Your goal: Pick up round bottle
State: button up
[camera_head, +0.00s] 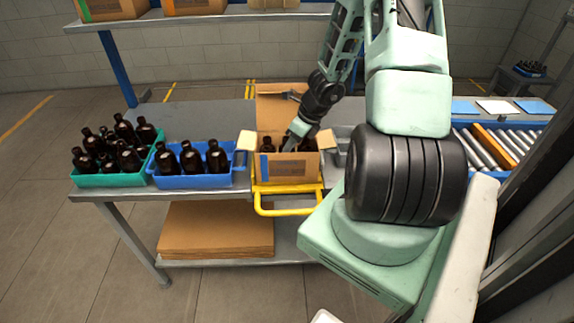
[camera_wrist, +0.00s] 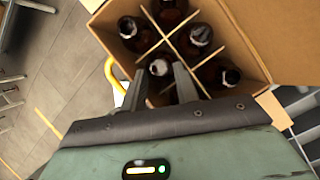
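Several dark amber bottles stand upright in a divided cardboard box; in the wrist view one bottle (camera_wrist: 159,70) has its neck between my fingers, and others, such as one bottle (camera_wrist: 200,35), stand in neighbouring compartments. The open box (camera_head: 288,168) stands on the table in the head view, with bottle tops just showing inside, such as one bottle top (camera_head: 267,145). My gripper (camera_head: 290,143) reaches down into the box from the right; it also shows in the wrist view (camera_wrist: 160,76). Its fingers are apart, one on each side of the neck, with small gaps. The bottle bodies are mostly hidden.
A teal crate (camera_head: 110,180) and a blue crate (camera_head: 195,181) with amber bottles stand on the table left of the box. A yellow frame (camera_head: 287,211) is under the box. A roller conveyor (camera_head: 500,146) is at right.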

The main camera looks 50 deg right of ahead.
jog(key=shift+x, duration=0.9)
jog(key=shift+s, duration=0.1)
jog(key=shift+c, duration=0.4)
jog(key=shift+f, duration=0.1)
grip_shut()
jog(key=shift+s, duration=0.1)
notch_tip(320, 180, up, 12)
jog(key=w+d+p, duration=0.1)
jog(key=w+p, duration=0.1)
jog(key=p, duration=0.2)
jog(key=s+d+b, duration=0.5)
jog(key=s+d, duration=0.2)
jog(key=s, duration=0.5)
jog(key=shift+s+d, duration=0.2)
jog(key=shift+s, duration=0.15)
